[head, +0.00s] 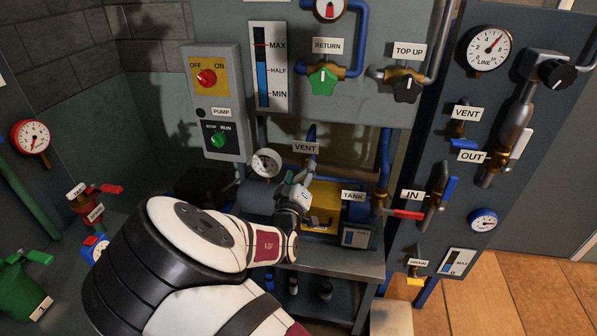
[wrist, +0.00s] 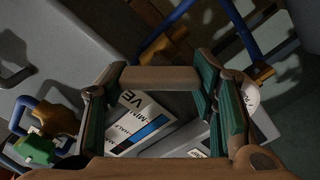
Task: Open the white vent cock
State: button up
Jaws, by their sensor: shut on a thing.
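My gripper (head: 299,188) is at the tank stand, just below the VENT label (head: 305,147). It is shut on the white vent cock, which the gripper itself mostly hides in the head view. In the wrist view my gripper (wrist: 158,115) has its two green-padded fingers some way apart, with pale parts showing between them. What the pads touch is too dark to make out there. A blue pipe (head: 311,132) rises behind the label.
A yellow part (head: 321,219) and the TANK label (head: 353,196) are right of my gripper. A round gauge (head: 266,163) is close on its left. The RETURN valve (head: 323,81) is above. A red IN handle (head: 407,214) sticks out to the right.

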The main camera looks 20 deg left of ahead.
jog(key=n+p, duration=0.1)
jog(key=n, duration=0.3)
jog(key=shift+s+n+p, duration=0.1)
jog(key=shift+n+p, duration=0.2)
jog(key=shift+p, duration=0.1)
jog(key=n, duration=0.2)
jog(key=n+p, duration=0.1)
jog(key=n, duration=0.1)
jog(key=shift+a+f, duration=0.1)
jog(key=shift+f, duration=0.1)
jog(key=shift+n, duration=0.3)
jog(key=o, duration=1.2)
jog(key=shift+c, duration=0.2)
jog(key=v, duration=1.2)
